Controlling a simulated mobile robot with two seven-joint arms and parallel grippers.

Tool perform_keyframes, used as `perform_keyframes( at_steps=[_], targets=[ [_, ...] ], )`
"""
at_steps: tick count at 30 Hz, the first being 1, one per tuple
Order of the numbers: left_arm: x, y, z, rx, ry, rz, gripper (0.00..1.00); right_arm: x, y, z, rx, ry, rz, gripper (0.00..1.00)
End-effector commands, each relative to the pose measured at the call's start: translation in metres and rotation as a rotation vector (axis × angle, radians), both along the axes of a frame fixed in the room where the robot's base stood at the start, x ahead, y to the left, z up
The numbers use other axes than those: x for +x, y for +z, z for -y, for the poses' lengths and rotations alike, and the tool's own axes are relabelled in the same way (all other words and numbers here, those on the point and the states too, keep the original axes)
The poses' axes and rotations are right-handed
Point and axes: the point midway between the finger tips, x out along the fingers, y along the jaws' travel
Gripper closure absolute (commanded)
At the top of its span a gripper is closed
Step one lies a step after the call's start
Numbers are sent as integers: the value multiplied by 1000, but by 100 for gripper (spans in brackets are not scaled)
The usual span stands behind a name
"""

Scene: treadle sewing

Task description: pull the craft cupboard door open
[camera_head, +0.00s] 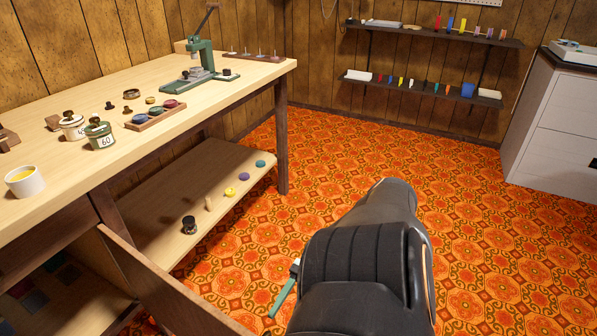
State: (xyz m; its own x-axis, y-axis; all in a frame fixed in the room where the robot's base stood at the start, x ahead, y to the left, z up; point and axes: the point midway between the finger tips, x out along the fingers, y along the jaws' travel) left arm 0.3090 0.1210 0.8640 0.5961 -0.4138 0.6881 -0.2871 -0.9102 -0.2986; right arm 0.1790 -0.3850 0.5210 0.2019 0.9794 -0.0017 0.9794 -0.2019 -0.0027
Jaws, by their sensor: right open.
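The craft cupboard door (168,288) is a brown wooden panel at the lower left, under the workbench. It stands swung out at an angle from the bench front, and its near end runs out of the bottom of the picture. The cupboard inside (75,293) shows to its left, with dark coloured squares. No door handle can be seen. My right gripper (284,290) shows as a teal and white piece at the left side of my black arm, mostly hidden by it. It is open, to the right of the door and apart from it in the picture. My left gripper is not in view.
The workbench (115,82) carries a green press (201,60), pots and a white cup (24,181). A lower shelf (165,225) holds several small items. Two wall shelves stand at the back, a white cabinet (555,130) at right. The orange patterned floor is clear.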

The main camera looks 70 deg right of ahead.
Motion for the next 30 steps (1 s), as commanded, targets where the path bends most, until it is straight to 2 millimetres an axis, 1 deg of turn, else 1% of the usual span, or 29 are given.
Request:
perform_keyframes(
  at_steps=[1, 3, 8, 9, 12, 18, 30],
  targets=[
    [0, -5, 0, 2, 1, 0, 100, -1, -3, 11, -4, -2, 1, 58],
    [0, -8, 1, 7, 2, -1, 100, -4, -3, 23, -4, -3, 0, 58],
    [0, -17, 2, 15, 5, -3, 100, -9, -3, 47, -3, -2, 0, 58],
    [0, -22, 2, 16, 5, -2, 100, -10, -4, 52, -2, -2, 1, 58],
    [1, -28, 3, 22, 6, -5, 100, -12, -3, 62, -3, -1, 0, 58],
    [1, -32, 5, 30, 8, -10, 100, -14, 0, 70, -1, 0, 0, 58],
    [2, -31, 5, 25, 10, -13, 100, -14, 0, 70, 0, 0, 1, 58]
  ],
)
